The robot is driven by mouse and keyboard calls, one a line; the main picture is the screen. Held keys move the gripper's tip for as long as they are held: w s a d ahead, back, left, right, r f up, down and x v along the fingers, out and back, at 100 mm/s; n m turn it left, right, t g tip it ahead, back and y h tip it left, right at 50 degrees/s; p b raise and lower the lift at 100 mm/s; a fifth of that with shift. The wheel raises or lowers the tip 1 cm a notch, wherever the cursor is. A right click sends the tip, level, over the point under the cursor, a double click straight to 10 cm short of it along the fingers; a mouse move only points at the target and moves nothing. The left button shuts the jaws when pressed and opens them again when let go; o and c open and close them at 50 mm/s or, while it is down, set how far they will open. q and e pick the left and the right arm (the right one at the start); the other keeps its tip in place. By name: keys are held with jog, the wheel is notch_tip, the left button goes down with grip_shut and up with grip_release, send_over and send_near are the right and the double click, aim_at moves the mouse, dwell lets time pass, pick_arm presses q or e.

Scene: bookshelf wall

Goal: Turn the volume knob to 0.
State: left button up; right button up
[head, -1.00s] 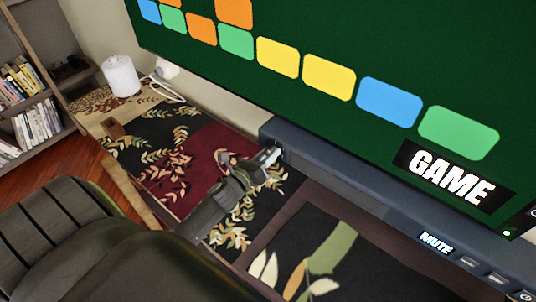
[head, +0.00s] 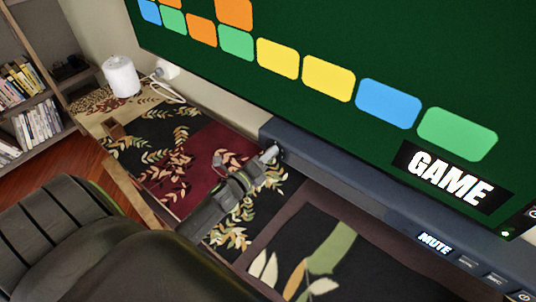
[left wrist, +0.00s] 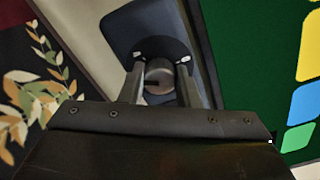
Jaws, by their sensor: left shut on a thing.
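The volume knob (left wrist: 160,76) is a round, grey, metallic knob on the left end of the dark blue-grey bar (head: 340,165) under the screen. It sits between the two fingers of my left gripper (left wrist: 160,84) in the left wrist view. A short dark mark shows on its face, pointing left in that view. My left gripper (head: 271,153) is shut on the knob in the head view, where the fingers mostly hide it. No numbers around the knob can be read. My right gripper is not in view.
A large green screen (head: 300,35) with coloured tiles and the word GAME rises just behind the bar. The bar's right part has a lit MUTE label (head: 435,243) and small buttons. A patterned surface (head: 180,150) lies below, with a white cylinder (head: 121,76) on it.

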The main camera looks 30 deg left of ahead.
pick_arm(q)
jog(key=m+p, duration=0.4)
jog(key=m, duration=0.6)
jog(key=m+p, duration=0.4)
jog(key=m, duration=0.6)
jog(key=m+p, duration=0.3)
jog(key=m, duration=0.7)
jog(key=shift+d+f+m+p, duration=0.15)
jog(key=shift+d+m+p, duration=0.15)
jog(key=shift+p, duration=0.1)
dwell(0.6)
jog(key=shift+s, duration=0.1)
dwell(0.5)
jog(key=o, duration=1)
